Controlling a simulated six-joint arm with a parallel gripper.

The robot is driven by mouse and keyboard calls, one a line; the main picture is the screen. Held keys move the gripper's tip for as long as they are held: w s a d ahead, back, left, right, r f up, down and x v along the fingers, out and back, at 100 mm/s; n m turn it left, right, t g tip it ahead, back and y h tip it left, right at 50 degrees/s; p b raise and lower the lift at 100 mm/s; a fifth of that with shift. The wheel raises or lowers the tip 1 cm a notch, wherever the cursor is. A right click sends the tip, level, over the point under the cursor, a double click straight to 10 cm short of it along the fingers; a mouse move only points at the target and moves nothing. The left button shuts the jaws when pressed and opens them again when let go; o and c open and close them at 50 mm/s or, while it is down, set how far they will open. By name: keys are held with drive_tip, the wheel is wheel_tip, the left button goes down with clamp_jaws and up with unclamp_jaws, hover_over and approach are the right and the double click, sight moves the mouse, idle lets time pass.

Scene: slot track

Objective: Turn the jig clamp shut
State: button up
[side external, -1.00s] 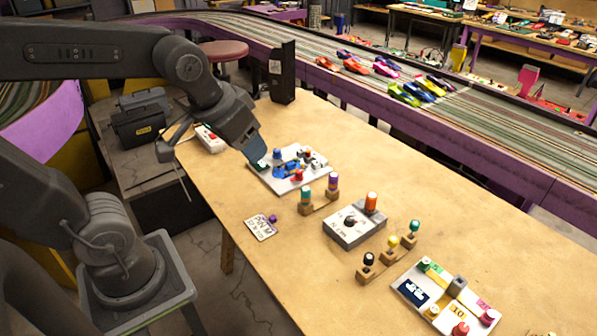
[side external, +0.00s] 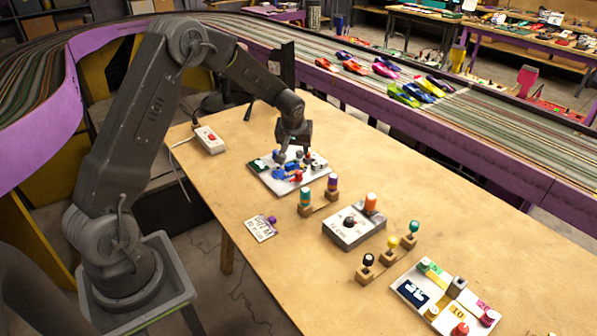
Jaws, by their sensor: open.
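A white jig board (side external: 268,183) lies on the wooden table, with a blue car-like piece (side external: 284,172) and several small knobs on it. A red knob (side external: 296,177) stands on its front part. Which part is the clamp, and how it is turned, is too small to tell. My gripper (side external: 287,154) points down over the back of this board, open, close above the blue piece. The gripper hides part of the board's back edge. I cannot tell whether it touches anything.
A grey box with a black dial and an orange cylinder (side external: 371,202) stands right of the board. Wooden blocks hold coloured pegs, such as a purple-topped one (side external: 332,184). A second white board (side external: 411,291) is at front right. A white switch box (side external: 209,139) sits left. The far tabletop is clear.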

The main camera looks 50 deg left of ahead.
sight(300, 172)
drive_tip(key=x, duration=1.4)
drive_tip(key=shift+f, duration=0.1)
drive_tip(key=shift+c, duration=0.4)
drive_tip(key=c, duration=0.7)
drive_tip(key=shift+w+d, duration=0.1)
drive_tip(key=shift+d, duration=0.05)
drive_tip(key=shift+c, duration=0.2)
